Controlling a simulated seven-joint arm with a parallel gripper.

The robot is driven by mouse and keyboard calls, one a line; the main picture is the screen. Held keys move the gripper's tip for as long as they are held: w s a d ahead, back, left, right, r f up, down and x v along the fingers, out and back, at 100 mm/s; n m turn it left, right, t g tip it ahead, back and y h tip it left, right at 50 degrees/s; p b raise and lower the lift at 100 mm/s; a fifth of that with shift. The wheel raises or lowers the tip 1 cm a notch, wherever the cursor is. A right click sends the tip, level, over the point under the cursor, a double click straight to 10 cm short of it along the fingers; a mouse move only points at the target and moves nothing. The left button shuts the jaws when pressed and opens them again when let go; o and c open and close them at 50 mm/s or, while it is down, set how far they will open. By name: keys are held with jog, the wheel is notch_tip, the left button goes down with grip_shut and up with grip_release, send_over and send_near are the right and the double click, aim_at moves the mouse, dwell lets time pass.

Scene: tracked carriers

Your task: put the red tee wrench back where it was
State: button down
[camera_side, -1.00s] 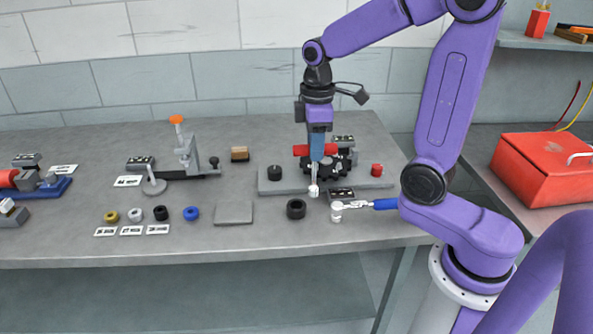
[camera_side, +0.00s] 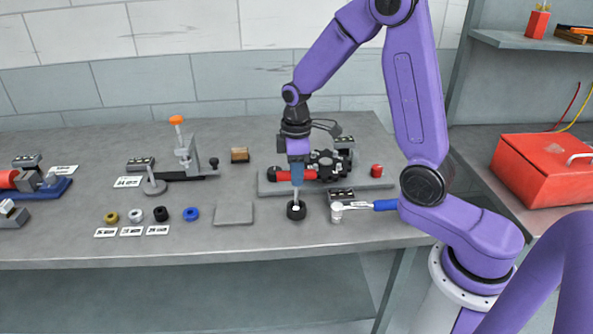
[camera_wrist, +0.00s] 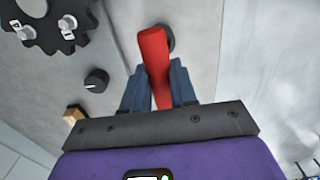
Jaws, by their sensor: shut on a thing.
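The red tee wrench (camera_side: 309,175) is held in my gripper (camera_side: 297,180). Its red crossbar lies level between the fingers and its shaft points down. Its lower end is at the black ring (camera_side: 296,214) on the table; it looks to be in the ring's opening, though I cannot tell how deep. In the wrist view the red bar (camera_wrist: 153,52) runs between the two blue-grey fingers (camera_wrist: 158,88), which are shut on it. The ring (camera_wrist: 168,38) shows partly behind the bar there.
Behind stands a grey base plate (camera_side: 372,184) with a black gear (camera_side: 325,162) and a red knob (camera_side: 376,170). A flat grey pad (camera_side: 233,213) lies to the left.

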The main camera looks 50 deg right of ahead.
jog(key=shift+f, duration=0.15)
jog(key=c, duration=0.9)
grip_release()
notch_tip(320, 180, up, 12)
jog(key=shift+r, duration=0.2)
jog(key=s+a+f+n, duration=0.2)
jog(key=s+a, duration=0.5)
jog(key=s, duration=0.4)
jog(key=s+d+f+n, duration=0.1)
jog(key=s+f, duration=0.2)
jog(key=s, duration=1.2)
jog(key=shift+s+d+n, duration=0.15)
jog(key=shift+s+n, duration=0.05)
jog(key=shift+n, duration=0.1)
